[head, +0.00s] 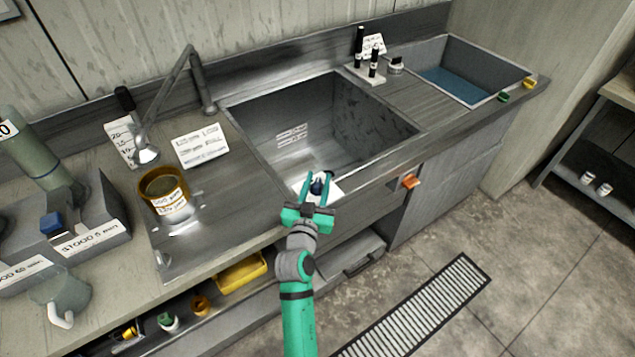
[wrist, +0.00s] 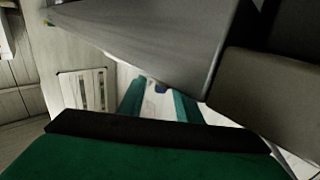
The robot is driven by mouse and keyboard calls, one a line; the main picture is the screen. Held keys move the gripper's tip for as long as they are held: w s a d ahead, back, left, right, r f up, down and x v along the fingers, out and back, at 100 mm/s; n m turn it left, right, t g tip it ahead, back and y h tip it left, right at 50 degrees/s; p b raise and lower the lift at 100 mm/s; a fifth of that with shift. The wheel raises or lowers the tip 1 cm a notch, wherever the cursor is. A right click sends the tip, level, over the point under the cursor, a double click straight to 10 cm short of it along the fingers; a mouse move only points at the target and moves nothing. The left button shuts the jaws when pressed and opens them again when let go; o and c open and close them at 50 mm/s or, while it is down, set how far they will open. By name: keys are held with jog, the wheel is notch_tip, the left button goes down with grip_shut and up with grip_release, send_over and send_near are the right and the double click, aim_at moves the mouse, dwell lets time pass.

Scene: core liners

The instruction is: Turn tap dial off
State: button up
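A bent grey tap (head: 190,82) rises at the back left of the sink (head: 300,125). A small dark blue dial-like knob (head: 317,187) sits by a white label at the sink's front edge; I cannot tell whether it is the tap dial. My gripper (head: 314,176) is open, its green fingers on either side of the knob in the head view.
A yellow-brown pot (head: 165,190) stands on the left counter. An orange piece (head: 410,181) sticks out from the counter front. A blue-bottomed basin (head: 465,83) is at the back right. The floor with its grate (head: 415,310) is clear.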

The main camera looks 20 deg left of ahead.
grip_shut()
jog(key=shift+f+m+h, duration=0.1)
jog(key=shift+m+h, duration=0.5)
jog(key=shift+h, duration=0.3)
grip_release()
jog(key=s, duration=1.1)
jog(key=shift+w+d, duration=0.1)
